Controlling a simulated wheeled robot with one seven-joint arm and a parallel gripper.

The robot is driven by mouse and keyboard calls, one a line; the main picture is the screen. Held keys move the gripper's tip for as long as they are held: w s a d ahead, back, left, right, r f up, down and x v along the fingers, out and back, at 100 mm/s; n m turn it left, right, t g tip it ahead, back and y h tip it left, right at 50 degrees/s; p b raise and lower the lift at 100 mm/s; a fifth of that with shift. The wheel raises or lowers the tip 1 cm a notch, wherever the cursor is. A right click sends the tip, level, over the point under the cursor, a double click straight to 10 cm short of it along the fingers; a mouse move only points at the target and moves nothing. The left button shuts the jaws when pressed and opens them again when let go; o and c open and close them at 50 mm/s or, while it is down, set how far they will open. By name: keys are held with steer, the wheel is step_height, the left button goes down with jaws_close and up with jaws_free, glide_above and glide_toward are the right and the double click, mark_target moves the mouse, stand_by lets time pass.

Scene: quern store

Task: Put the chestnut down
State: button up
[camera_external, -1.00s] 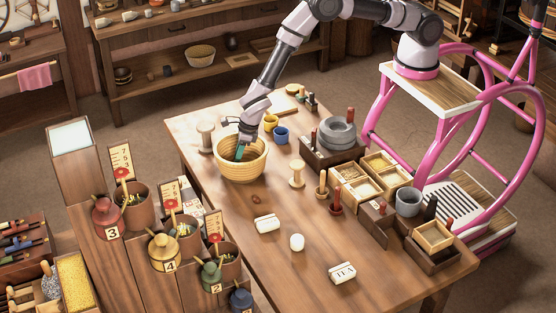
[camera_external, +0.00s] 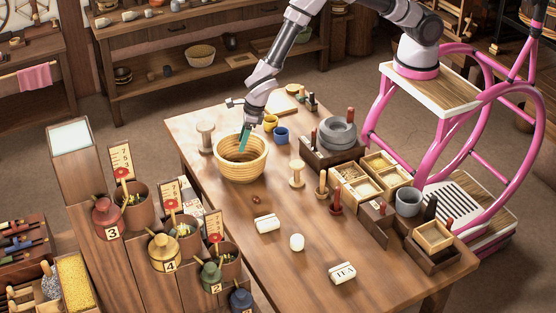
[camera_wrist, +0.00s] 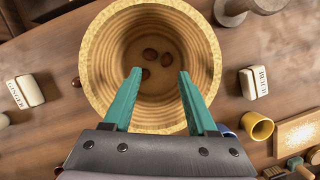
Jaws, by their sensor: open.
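Three brown chestnuts (camera_wrist: 166,60) lie apart from my fingers on the floor of a round woven basket (camera_external: 241,171). The basket's pale rim (camera_wrist: 95,62) nearly fills the middle of the wrist view. My gripper (camera_wrist: 159,76) is open and empty, its green fingers pointing into the basket's mouth from above. In the external view my gripper (camera_external: 243,143) is at the basket's back rim. Another chestnut (camera_external: 256,200) lies on the table in front of the basket. The chestnuts inside are hidden in the external view.
Wooden spools (camera_external: 205,137) and yellow and blue cups (camera_external: 281,135) stand near the basket. White labelled blocks (camera_external: 267,224) lie on the front of the table. Trays and a stack of grey stones (camera_external: 337,133) line the right side.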

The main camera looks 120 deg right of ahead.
steer(key=s+a+r+m+t, duration=0.1)
steer(key=s+r+m, duration=0.4)
steer(key=r, duration=0.6)
steer(key=s+r+m, duration=0.5)
steer(key=r, duration=0.7)
steer(key=s+a+r+m+t, duration=0.1)
steer(key=s+r+m, duration=0.45)
steer(key=r, duration=0.55)
steer(key=s+a+r+m+y, duration=0.1)
steer(key=s+a+r+m, duration=0.1)
steer(key=s+m, duration=0.4)
steer(key=s+a+r+m+t+y, duration=0.1)
steer(key=s+r+m, duration=0.4)
steer(key=s, duration=0.8)
steer(key=s+a+r+m+t+y, duration=0.1)
steer(key=s+a+r+m, duration=0.2)
steer(key=s+m, duration=0.6)
steer(key=shift+v, duration=0.9)
